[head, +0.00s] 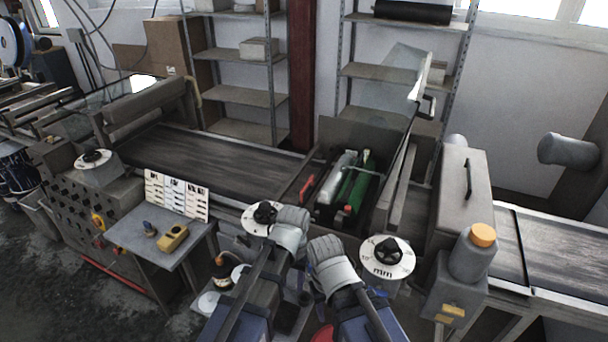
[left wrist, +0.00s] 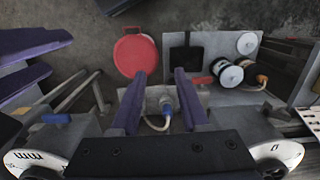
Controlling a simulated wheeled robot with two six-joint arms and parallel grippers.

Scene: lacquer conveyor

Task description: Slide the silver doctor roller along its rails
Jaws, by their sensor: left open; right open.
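The silver doctor roller (head: 339,177) lies in the open coating unit, to the left of a green roller (head: 358,188). Its rails cannot be made out clearly. My left gripper (head: 292,218) is in front of the unit, beside the left white dial (head: 258,219), apart from the roller. In the left wrist view my left gripper (left wrist: 160,74) shows its two purple fingers spread, with nothing between them. My right gripper (head: 325,246) is just right of and nearer than the left one, between the two dials. It is open, though its fingers are hard to make out.
A red handle (head: 307,188) stands at the unit's left side. A raised clear guard (head: 405,75) is behind it. A dark belt (head: 215,160) runs left. A red disc (left wrist: 136,56) shows below.

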